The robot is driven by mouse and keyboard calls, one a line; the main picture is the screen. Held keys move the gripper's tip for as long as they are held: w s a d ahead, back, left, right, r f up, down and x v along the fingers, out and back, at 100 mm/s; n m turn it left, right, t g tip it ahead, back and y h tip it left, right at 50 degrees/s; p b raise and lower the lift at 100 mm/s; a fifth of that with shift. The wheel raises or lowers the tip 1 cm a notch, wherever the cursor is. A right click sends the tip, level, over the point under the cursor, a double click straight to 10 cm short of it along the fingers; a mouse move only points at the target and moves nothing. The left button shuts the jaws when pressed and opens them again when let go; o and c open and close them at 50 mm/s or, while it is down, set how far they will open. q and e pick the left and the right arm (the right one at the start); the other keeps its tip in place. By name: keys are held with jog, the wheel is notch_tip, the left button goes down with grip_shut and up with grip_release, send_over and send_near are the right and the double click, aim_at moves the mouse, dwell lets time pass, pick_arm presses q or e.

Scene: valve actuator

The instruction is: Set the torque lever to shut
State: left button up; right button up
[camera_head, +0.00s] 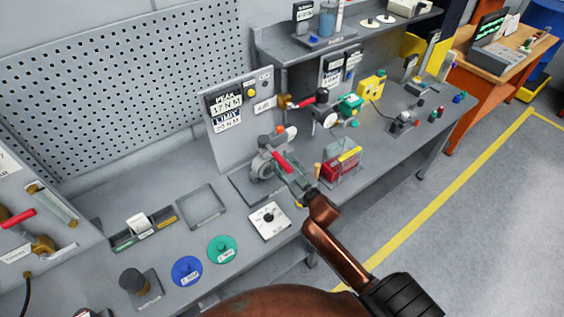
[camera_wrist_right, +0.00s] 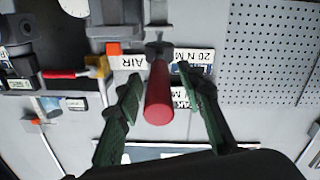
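The torque lever (camera_head: 283,162) has a red grip and sticks out from a grey valve body (camera_head: 262,166) on the bench. In the right wrist view the red grip (camera_wrist_right: 158,96) points toward the camera, between the two dark green fingers. My right gripper (camera_head: 297,183) is at the lever's near end, and it also shows in the wrist view (camera_wrist_right: 160,77). Its fingers are apart, with a visible gap on each side of the grip. Contact farther along the lever cannot be told. My left gripper is not in view.
A display panel (camera_head: 228,112) reading PEAK and LIMIT stands behind the valve. A red box (camera_head: 341,165) is close to its right. A white dial plate (camera_head: 269,221), green disc (camera_head: 222,249) and blue disc (camera_head: 187,271) lie at the front. An empty square frame (camera_head: 202,206) is left.

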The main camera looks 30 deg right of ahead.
grip_shut()
dwell(0.3)
dwell(0.3)
